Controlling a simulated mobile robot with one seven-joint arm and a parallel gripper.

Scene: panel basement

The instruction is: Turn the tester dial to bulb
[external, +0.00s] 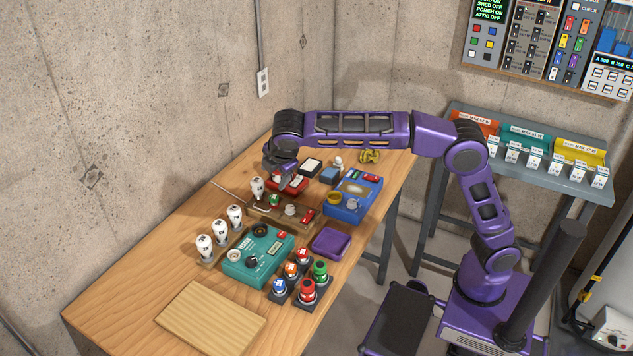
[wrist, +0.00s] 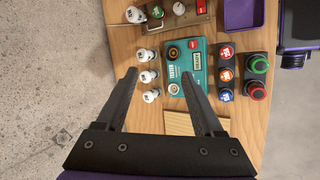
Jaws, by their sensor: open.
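The teal tester (external: 272,262) sits on the wooden bench, and it also shows in the wrist view (wrist: 207,62). Its black dial (external: 251,262) is on the near part of the top; the setting it points to is too small to read. A black ring and a pale round fitting are also on the top. My gripper (external: 276,176) is open and empty, above the bench beyond the tester and apart from it.
Several white bulbs (external: 235,215) stand left of the tester. Coloured buttons (external: 307,290) stand to its right, near a purple tray (external: 331,242). A wooden board (external: 211,318) lies in front. A fixture with a rod (external: 262,212) and a blue box (external: 345,207) stand beyond.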

